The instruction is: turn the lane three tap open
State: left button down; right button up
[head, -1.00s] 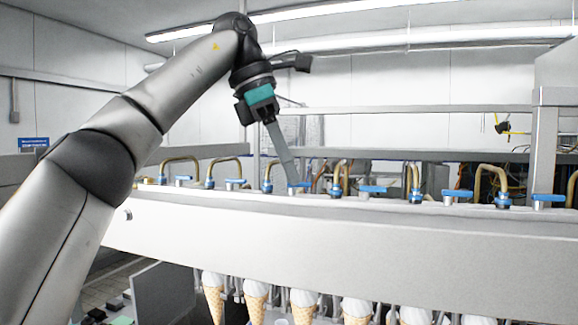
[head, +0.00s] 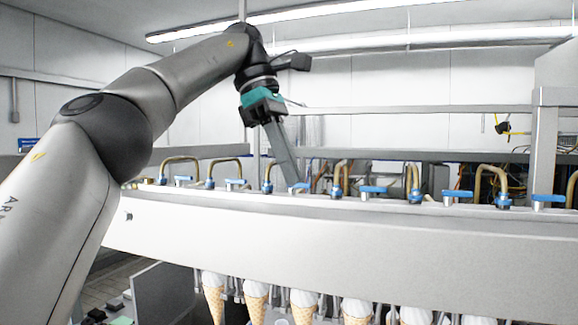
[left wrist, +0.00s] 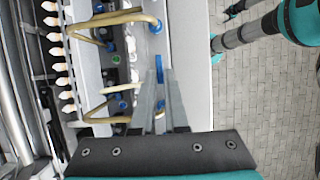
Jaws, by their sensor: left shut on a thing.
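A row of blue tap handles runs along the top of the long white machine (head: 340,235) in the head view. The third handle from the left (head: 300,187) is at my left gripper (head: 294,186). The gripper reaches down from above with long grey fingers and is shut on this handle. In the left wrist view the blue handle (left wrist: 159,67) shows between the fingertips and lies nearly in line with the fingers. The fingers hide part of it in the head view. My right gripper is not in view.
Neighbouring blue handles stand on both sides, the second (head: 236,183) and the fourth (head: 373,190). Bent brass pipes (head: 225,160) rise behind the row. Several ice cream cones (head: 255,300) hang below the front panel. The space above the handles is mostly clear.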

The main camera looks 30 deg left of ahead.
pick_arm(q)
jog(key=shift+r, duration=0.1)
jog(key=c, duration=0.9)
grip_release()
jog(key=shift+c, duration=0.2)
